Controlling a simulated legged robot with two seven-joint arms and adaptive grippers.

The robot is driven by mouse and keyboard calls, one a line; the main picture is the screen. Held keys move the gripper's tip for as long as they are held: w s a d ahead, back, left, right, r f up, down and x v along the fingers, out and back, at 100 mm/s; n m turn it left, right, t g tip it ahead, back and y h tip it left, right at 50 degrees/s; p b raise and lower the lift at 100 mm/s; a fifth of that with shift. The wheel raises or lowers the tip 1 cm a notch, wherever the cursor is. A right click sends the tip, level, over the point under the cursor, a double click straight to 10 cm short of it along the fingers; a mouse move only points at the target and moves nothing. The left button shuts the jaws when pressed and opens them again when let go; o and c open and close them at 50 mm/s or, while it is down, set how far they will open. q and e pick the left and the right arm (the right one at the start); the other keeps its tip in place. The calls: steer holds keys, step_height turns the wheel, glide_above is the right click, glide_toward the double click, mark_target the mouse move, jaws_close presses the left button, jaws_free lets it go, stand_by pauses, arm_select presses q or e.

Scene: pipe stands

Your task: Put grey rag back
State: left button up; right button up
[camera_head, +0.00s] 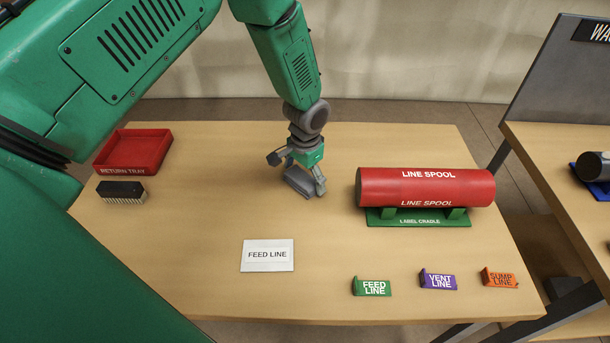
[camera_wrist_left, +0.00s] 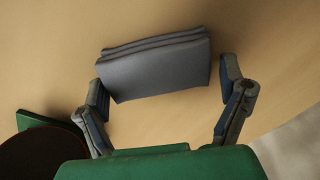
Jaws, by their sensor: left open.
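The grey rag (camera_head: 299,182) is a folded cloth lying on the wooden table, partly hidden under my left gripper (camera_head: 305,187). In the left wrist view the rag (camera_wrist_left: 156,66) lies flat, with its folded layers along the far edge. My left gripper (camera_wrist_left: 168,95) is open, with one finger at each side of the rag's short ends. I cannot tell whether the fingers touch it. A red return tray (camera_head: 134,153) stands at the table's back left corner. My right gripper is not in view.
A black brush (camera_head: 121,191) lies in front of the tray. A red line spool (camera_head: 425,187) rests on a green label cradle (camera_head: 417,218) at the right. A white card (camera_head: 267,255) and green (camera_head: 371,287), purple (camera_head: 438,280) and orange (camera_head: 498,278) labels lie near the front.

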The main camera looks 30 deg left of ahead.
arm_select(q)
steer(key=shift+o, duration=1.3)
steer(key=shift+r, duration=0.15)
steer(key=shift+s+d+r, duration=0.1)
steer(key=shift+d+r, duration=0.05)
steer(key=shift+r, duration=3.5)
